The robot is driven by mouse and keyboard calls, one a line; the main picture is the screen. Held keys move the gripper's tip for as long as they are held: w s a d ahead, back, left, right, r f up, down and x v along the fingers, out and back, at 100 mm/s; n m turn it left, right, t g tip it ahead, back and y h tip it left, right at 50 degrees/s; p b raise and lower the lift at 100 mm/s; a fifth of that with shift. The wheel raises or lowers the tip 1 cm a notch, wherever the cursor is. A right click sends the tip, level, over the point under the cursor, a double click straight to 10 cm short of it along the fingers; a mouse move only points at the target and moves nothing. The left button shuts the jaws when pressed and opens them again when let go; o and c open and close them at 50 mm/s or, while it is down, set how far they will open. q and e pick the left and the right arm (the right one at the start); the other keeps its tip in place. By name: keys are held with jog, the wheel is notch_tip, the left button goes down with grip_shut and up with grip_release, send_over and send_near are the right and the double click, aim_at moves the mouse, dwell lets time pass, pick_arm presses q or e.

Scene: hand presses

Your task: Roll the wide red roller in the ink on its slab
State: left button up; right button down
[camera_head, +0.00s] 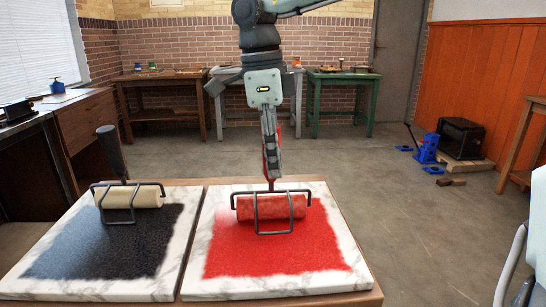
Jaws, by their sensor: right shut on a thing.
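The wide red roller (285,207) sits in a dark wire frame over the far part of the red ink patch (270,258). Its marble slab (345,262) is the right one on the wooden table. My right gripper (271,165) comes down from above and is shut on the roller's upright red handle (266,150), which its fingers partly hide. The roller looks level and appears to rest on the ink. My left gripper is not identifiable in this view.
A cream roller (130,197) with a dark handle stands on the left slab (165,285), which bears black ink. The slabs lie close side by side. Benches (165,85) line the back wall.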

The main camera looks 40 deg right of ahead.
jog(key=s+a+b, duration=0.3)
jog(key=s+a, duration=0.3)
jog(key=s, duration=0.4)
dwell(1.2)
jog(key=shift+r, duration=0.1)
notch_tip(320, 180, up, 5)
jog(key=p, duration=0.3)
jog(key=shift+a+p, duration=0.1)
jog(key=shift+p, duration=0.2)
dwell(0.5)
